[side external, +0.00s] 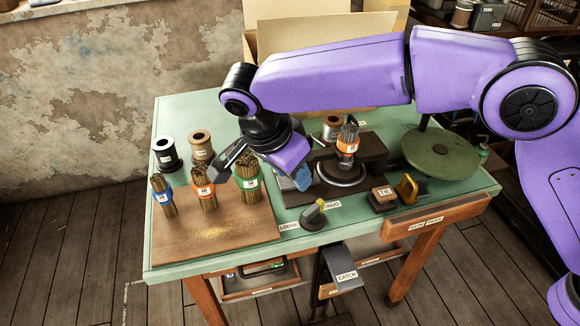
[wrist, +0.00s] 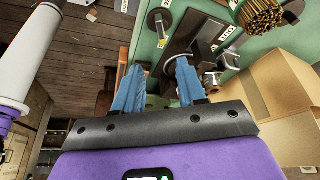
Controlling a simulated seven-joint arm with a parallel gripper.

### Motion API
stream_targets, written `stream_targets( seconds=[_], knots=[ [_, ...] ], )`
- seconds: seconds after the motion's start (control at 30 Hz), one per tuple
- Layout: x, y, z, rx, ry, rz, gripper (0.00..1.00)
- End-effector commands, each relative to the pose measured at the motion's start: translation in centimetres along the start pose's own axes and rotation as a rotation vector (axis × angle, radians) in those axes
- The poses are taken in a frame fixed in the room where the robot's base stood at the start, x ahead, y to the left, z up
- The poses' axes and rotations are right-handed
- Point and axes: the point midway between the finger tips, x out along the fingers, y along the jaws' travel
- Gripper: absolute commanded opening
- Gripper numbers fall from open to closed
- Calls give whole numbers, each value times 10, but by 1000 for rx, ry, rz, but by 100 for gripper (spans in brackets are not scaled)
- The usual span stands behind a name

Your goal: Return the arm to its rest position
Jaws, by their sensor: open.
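My gripper (side external: 300,180) hangs from my bent purple arm, over the table beside the press. Its blue fingertips point down, just left of the press's round plate. In the wrist view its two blue fingers (wrist: 158,82) stand apart with nothing held between them. The dark press (side external: 372,152) carries an orange-banded bundle (side external: 348,143) standing upright at its plate. The green handwheel (side external: 440,155) is at the press's right. In the side view I cannot tell whether the fingers touch the press.
Blue-, orange- and green-banded bundles stand on a wooden board (side external: 215,237) at left, near spools (side external: 166,153). A lever (side external: 313,215) sits between LOOSE and SNUG labels. A TIE block (side external: 383,197) and yellow-handled part (side external: 407,187) are at front right. A cardboard box (wrist: 285,90) stands behind.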

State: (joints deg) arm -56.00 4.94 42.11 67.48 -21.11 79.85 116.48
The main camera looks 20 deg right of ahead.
Motion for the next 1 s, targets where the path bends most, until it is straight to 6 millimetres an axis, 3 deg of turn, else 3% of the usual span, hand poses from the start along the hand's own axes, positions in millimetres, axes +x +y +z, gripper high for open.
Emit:
stream_targets(
  seconds=[0.73,1.0],
  knots=[
    [-6,1,-2,-15,-4,-1,40],
    [-10,22,-28,-288,-56,-20,40]
  ],
)
